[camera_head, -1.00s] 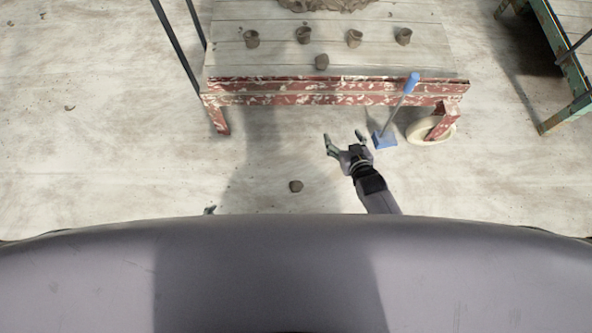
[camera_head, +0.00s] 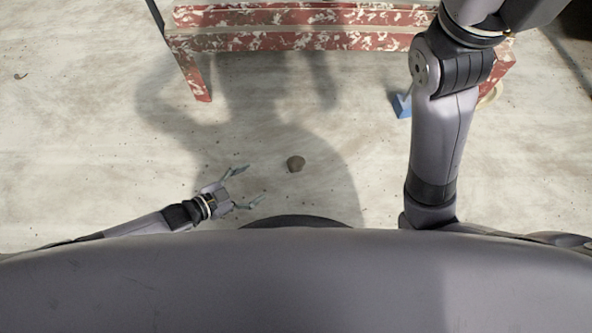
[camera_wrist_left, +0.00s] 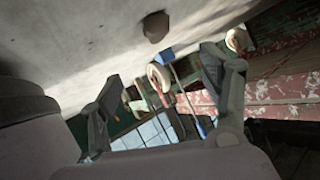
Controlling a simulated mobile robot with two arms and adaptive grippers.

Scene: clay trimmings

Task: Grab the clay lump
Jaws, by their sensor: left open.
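The clay lump (camera_head: 296,164) is a small dark grey-brown piece lying on the pale floor. My left gripper (camera_head: 251,186) reaches in from the left, with its fingers open and empty. It is just left of the lump in the head view, pointing toward it and apart from it. In the left wrist view the lump (camera_wrist_left: 156,27) is at the top centre, beyond the open fingers (camera_wrist_left: 160,74). My right arm rises along the right side of the head view, and its gripper is out of the picture.
A worn red-and-white painted table edge (camera_head: 300,40) with a leg (camera_head: 195,78) stands at the top. The floor around the lump is clear.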

